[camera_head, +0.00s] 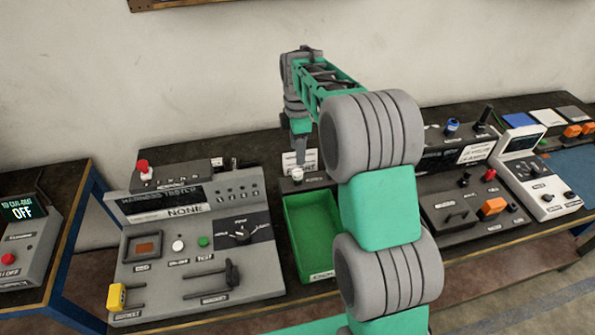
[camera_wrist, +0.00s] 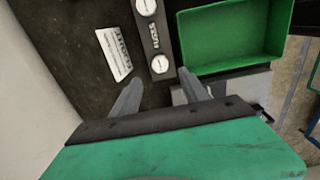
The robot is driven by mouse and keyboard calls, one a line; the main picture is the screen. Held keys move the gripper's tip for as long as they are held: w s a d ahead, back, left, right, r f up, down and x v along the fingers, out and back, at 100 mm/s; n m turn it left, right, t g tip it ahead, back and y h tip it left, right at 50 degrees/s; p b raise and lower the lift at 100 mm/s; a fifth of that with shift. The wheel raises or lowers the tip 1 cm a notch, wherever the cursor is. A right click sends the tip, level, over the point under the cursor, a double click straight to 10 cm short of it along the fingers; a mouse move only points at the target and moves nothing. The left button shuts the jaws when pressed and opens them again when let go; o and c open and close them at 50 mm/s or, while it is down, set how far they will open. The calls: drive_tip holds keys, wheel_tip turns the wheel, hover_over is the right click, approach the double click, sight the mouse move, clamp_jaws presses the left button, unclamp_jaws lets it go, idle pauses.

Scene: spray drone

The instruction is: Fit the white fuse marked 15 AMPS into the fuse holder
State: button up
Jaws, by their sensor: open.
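In the wrist view, a dark strip carries two white round pieces, a nearer one (camera_wrist: 160,65) and a farther one (camera_wrist: 147,6). They look like fuse tops, but I cannot read 15 AMPS on either. Small lettering sits between them. My gripper (camera_wrist: 160,78) is open, its fingers on either side of the strip's near end, with the nearer white piece close to the gap between the tips. In the head view, a small white piece (camera_head: 297,173) shows just below my gripper (camera_head: 299,160). I cannot tell which part is the fuse holder.
A green tray (camera_wrist: 232,62) lies right of the strip, and a white printed card (camera_wrist: 114,53) left of it. In the head view, a grey tester console (camera_head: 150,260) stands left and dark control panels (camera_head: 450,190) stand right. The wall is behind the bench.

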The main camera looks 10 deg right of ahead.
sight(298, 171)
wheel_tip(298, 171, down, 9)
drive_tip(key=b, duration=0.5)
drive_tip(key=shift+b, duration=0.35)
idle(1.1)
clamp_jaws()
idle(0.4)
drive_tip(key=shift+r+p, duration=0.15)
drive_tip(key=shift+p, duration=0.15)
drive_tip(key=shift+r+p, duration=2)
drive_tip(key=shift+r, duration=0.85)
